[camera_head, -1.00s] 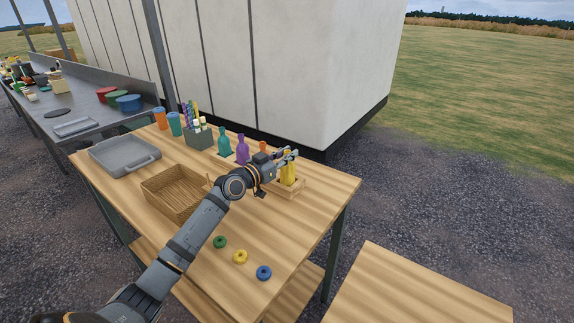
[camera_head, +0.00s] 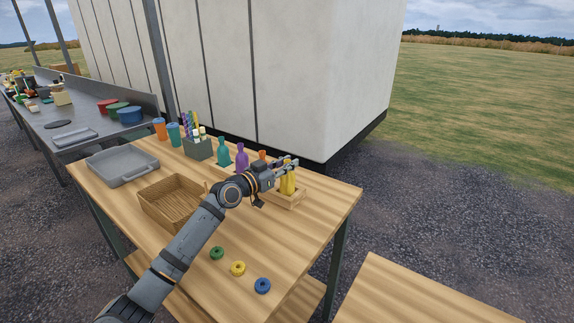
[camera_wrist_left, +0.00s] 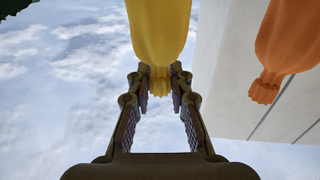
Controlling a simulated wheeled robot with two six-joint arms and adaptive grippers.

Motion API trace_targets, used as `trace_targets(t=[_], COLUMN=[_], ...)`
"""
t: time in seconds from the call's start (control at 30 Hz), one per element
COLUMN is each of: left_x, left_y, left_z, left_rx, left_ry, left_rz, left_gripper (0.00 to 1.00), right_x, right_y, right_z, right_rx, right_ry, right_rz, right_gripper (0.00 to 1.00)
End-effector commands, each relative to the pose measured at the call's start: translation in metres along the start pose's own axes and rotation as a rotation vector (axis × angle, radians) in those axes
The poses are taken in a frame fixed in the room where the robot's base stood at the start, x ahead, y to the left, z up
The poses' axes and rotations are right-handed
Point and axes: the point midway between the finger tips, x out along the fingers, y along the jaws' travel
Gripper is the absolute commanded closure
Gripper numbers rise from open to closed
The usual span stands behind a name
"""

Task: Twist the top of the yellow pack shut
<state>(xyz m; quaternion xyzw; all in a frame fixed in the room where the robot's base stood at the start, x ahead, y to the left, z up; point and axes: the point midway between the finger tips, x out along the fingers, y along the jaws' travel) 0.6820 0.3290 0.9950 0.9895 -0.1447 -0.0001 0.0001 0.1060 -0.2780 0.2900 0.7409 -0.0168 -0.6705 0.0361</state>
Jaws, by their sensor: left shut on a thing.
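The yellow pack (camera_head: 289,185) stands upright in a small wooden holder (camera_head: 291,203) at the table's right corner. My left gripper (camera_head: 287,164) is at its top and partly hides it in the head view. In the left wrist view, the yellow pack (camera_wrist_left: 160,28) comes in from the upper edge, its gathered neck between the fingers of my left gripper (camera_wrist_left: 160,76). The gripper is shut on that neck. The pack's tip shows just inside the fingers. My right gripper is not in view.
Purple (camera_head: 242,159) and teal (camera_head: 224,154) packs stand behind my arm.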

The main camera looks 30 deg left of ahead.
Motion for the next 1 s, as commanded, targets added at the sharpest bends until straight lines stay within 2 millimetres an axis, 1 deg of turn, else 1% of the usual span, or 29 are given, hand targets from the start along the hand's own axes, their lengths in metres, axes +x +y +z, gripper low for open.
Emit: trace_targets(t=[0.33, 0.37, 0.5, 0.53, 0.77, 0.83, 0.93, 1.0], left_x=[0.000, 0.000, 0.000, 0.000, 0.000, 0.000, 0.000, 0.000], left_y=[0.000, 0.000, 0.000, 0.000, 0.000, 0.000, 0.000, 0.000], left_z=[0.000, 0.000, 0.000, 0.000, 0.000, -0.003, -0.016, -0.031], left_rx=[0.000, 0.000, 0.000, 0.000, 0.000, 0.001, 0.005, 0.005], left_ry=[0.000, 0.000, 0.000, 0.000, 0.000, 0.001, 0.003, 0.005], left_rz=[0.000, 0.000, 0.000, 0.000, 0.000, 0.000, 0.000, 0.000], left_gripper=[1.00, 0.76, 0.57, 0.55, 0.55, 0.55, 0.55, 0.55], right_x=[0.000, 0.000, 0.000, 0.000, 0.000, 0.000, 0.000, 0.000], right_y=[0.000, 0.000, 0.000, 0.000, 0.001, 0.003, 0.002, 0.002], right_z=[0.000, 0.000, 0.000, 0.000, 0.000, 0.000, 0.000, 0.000], right_rx=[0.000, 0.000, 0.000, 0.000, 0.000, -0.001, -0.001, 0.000], right_ry=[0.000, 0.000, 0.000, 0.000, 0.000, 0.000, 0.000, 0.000], right_rz=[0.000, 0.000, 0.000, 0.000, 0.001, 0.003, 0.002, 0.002], right_gripper=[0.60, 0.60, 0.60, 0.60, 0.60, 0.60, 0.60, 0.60])
